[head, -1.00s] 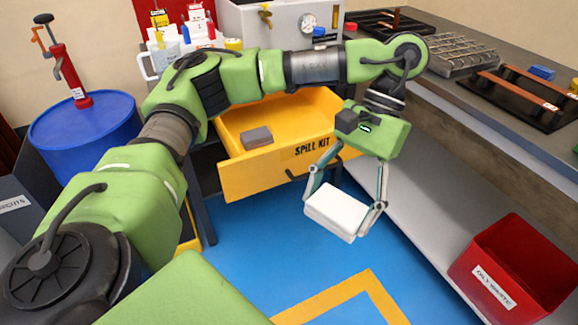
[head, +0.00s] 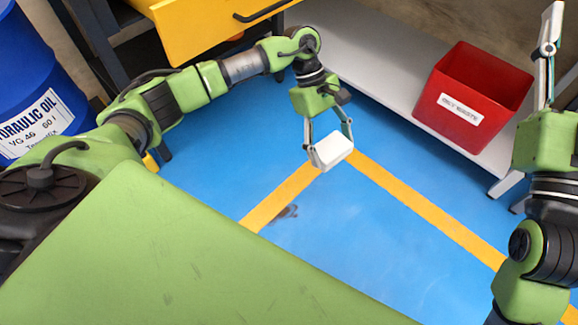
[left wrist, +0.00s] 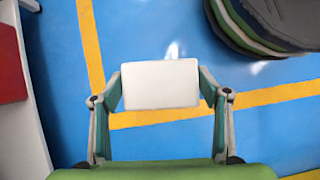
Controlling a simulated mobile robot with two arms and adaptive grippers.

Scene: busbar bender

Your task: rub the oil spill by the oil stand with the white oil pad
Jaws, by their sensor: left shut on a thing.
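My left gripper (head: 331,142) is shut on the white oil pad (head: 333,152) and holds it over the blue floor, near the corner of a yellow floor line. The pad also shows between the two fingers in the left wrist view (left wrist: 160,84). A small dark patch (head: 287,212) shows on the floor, below and left of the pad; I cannot tell whether it is the oil spill or a reflection. The blue hydraulic oil drum (head: 38,95) stands at the left. My right gripper (head: 549,50) is at the upper right, seen side-on, its opening unclear.
A red oily waste bin (head: 470,95) stands on the pale low shelf (head: 375,75) at the right. The yellow drawer (head: 205,25) sticks out at the top. The blue floor (head: 390,230) around the yellow lines is mostly clear.

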